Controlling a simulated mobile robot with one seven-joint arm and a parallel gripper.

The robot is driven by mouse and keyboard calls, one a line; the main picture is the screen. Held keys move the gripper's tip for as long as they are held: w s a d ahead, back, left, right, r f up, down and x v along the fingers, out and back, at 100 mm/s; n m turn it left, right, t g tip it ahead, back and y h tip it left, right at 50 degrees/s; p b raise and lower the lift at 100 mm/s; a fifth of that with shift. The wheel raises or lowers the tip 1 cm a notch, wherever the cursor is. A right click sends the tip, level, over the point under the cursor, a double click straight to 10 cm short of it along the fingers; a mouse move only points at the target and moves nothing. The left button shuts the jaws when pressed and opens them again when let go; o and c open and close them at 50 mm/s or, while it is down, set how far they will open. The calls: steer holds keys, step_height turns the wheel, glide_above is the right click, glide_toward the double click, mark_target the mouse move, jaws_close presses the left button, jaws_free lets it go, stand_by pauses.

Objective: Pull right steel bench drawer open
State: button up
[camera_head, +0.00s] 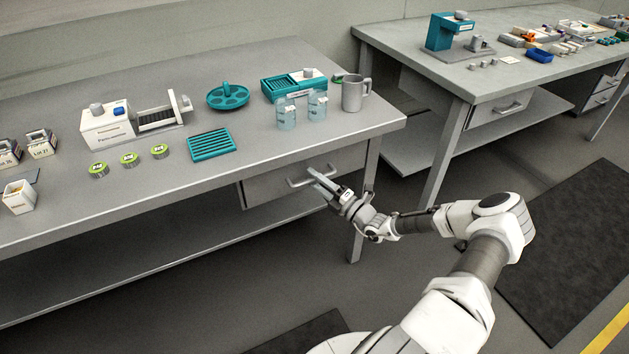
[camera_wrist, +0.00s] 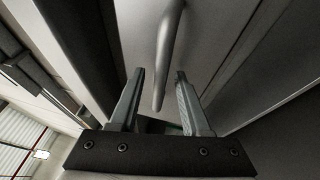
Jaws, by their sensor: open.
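The steel bench drawer (camera_head: 268,189) is under the right end of the near bench, and its front looks flush with its housing. Its bar handle (camera_head: 297,184) sticks out from the front. My gripper (camera_head: 316,178) is at the right part of this handle. In the wrist view the handle (camera_wrist: 168,55) runs down between the two open fingers of my gripper (camera_wrist: 159,90), with a gap on each side. The fingers do not visibly touch the handle.
The near bench top (camera_head: 240,160) holds a grey mug (camera_head: 355,94), two clear jars, a teal rack (camera_head: 211,144) and several green-lidded tins. A bench leg (camera_head: 363,215) stands just right of the drawer. A second bench (camera_head: 480,75) with its own drawer stands at the back right.

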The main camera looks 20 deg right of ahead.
jaws_close()
stand_by(0.3)
stand_by(1.2)
